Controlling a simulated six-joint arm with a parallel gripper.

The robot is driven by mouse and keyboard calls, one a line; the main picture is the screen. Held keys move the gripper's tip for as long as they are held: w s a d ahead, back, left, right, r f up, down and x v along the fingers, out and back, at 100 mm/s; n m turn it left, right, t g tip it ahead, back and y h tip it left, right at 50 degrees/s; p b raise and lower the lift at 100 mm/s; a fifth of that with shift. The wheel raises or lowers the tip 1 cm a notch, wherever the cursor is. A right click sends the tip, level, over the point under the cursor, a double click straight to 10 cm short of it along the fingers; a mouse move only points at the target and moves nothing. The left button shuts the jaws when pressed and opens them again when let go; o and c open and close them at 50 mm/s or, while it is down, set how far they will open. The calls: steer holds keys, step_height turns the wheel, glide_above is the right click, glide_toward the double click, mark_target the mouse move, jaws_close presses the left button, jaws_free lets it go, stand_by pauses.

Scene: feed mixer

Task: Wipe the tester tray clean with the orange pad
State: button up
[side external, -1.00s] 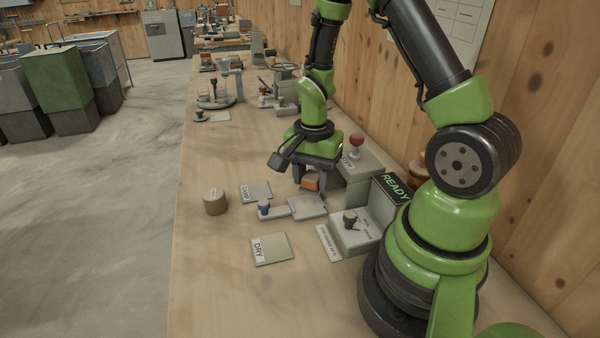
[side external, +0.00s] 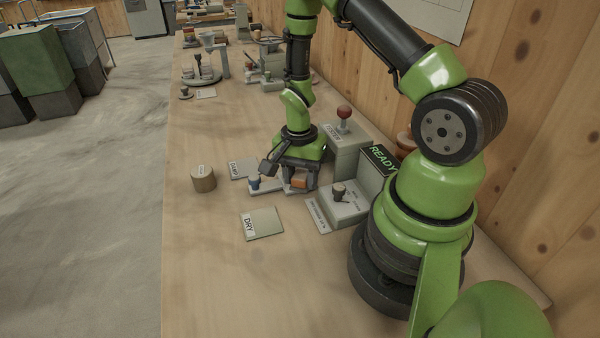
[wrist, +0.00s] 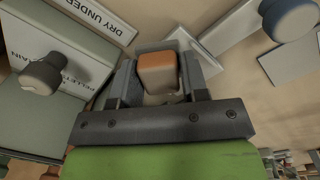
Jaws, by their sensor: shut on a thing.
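The orange pad (side external: 300,183) is held between the jaws of my gripper (side external: 298,186), which points down over the tester tray. In the wrist view the pad (wrist: 158,75) sits between both fingers, its orange top towards the top edge. The pale grey tester tray (wrist: 207,62) shows around the pad and fingers. The rest of the tray is hidden under the gripper. Its handle reaches to a blue-grey knob (side external: 254,179), left of the gripper in the side view. I cannot tell whether the pad touches the tray.
The DAMP card (side external: 242,169) and a brown cylinder (side external: 203,180) lie left. The DRY card (side external: 262,224) lies in front. A pellet box with a dark knob (side external: 339,191), a READY display (side external: 378,160) and a red-knobbed feeder (side external: 343,119) stand right. The near bench is clear.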

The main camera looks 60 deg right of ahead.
steer(key=shift+t, duration=0.5)
steer(key=w+d, duration=0.2)
steer(key=w+d+r, duration=0.1)
steer(key=w+d, duration=0.1)
steer(key=shift+w+r, duration=0.15)
steer(key=shift+w, duration=0.1)
steer(key=shift+c, duration=0.3)
steer(key=shift+s+a+f, duration=0.35)
steer(key=shift+s+a, duration=0.3)
steer(key=shift+c, duration=0.8)
steer(key=shift+s+a+f, duration=0.15)
steer(key=shift+s+a, duration=1.5)
steer(key=shift+a, duration=0.05)
steer(key=shift+r, duration=3.85)
steer(key=shift+h, duration=0.3)
steer(key=shift+d+f, duration=0.15)
steer(key=shift+f, duration=2.9)
